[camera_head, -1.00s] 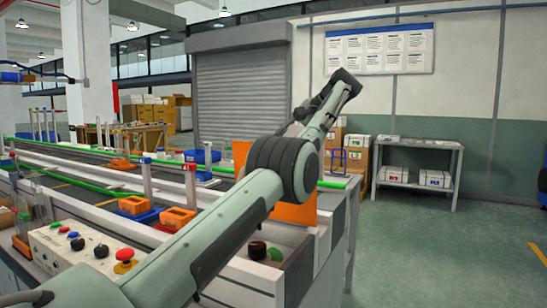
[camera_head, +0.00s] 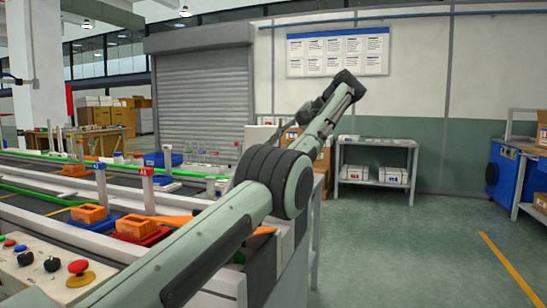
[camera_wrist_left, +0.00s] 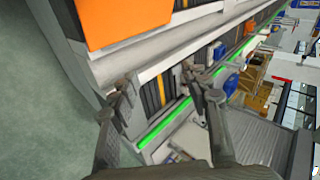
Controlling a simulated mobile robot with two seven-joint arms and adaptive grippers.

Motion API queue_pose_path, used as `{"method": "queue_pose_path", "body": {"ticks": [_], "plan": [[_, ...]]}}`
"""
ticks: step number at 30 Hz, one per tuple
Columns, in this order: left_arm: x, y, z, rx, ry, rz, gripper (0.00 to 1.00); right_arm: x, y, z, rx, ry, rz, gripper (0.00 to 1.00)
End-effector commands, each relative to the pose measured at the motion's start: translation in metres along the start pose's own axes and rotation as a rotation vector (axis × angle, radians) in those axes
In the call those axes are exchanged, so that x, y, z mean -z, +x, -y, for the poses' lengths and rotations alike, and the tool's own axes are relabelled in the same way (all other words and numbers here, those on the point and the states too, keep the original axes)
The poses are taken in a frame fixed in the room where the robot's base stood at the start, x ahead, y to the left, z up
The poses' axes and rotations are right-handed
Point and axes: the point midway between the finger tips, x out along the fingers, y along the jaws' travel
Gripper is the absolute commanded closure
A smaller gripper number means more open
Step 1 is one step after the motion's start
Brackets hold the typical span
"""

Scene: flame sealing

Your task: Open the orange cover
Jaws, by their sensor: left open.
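The orange cover (camera_head: 177,221) shows in the head view as a thin, nearly flat orange strip, with my left arm crossing in front of its middle. A second orange part shows on the other side of the arm. In the left wrist view a plain orange panel (camera_wrist_left: 122,20) fills the upper left, beyond the fingers. My left gripper (camera_wrist_left: 158,88) is open with nothing between its fingertips, and it looks apart from the panel. The right gripper is out of view.
A control box with a red button (camera_head: 78,267) stands at lower left. A grey shelf (camera_head: 376,172) with white boxes is behind. The green floor on the right is clear.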

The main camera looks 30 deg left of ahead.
Motion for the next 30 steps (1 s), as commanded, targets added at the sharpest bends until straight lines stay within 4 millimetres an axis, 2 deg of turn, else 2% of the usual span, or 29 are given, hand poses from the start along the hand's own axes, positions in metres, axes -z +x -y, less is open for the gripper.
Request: {"method": "queue_pose_path", "body": {"ticks": [3,8,11,13,18,21,26,30], "plan": [[0.002,0.013,-0.002,0.057,-0.043,-0.013,0.53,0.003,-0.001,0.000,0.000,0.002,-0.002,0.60],[-0.006,0.043,-0.001,0.273,-0.220,-0.081,0.53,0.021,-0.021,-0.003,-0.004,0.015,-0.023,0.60],[-0.028,0.055,0.002,0.430,-0.359,-0.141,0.53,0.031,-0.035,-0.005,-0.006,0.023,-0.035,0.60],[-0.049,0.060,0.004,0.528,-0.449,-0.180,0.53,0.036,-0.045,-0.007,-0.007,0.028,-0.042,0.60],[-0.100,0.063,0.007,0.692,-0.611,-0.253,0.53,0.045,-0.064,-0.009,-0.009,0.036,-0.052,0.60],[-0.116,0.061,0.009,0.736,-0.659,-0.273,0.53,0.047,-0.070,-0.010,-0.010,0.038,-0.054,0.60],[-0.122,0.068,0.019,0.753,-0.676,-0.277,0.53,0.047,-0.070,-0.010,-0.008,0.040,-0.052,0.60],[-0.122,0.083,0.035,0.753,-0.675,-0.276,0.53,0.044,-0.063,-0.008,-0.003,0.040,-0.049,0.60]]}}
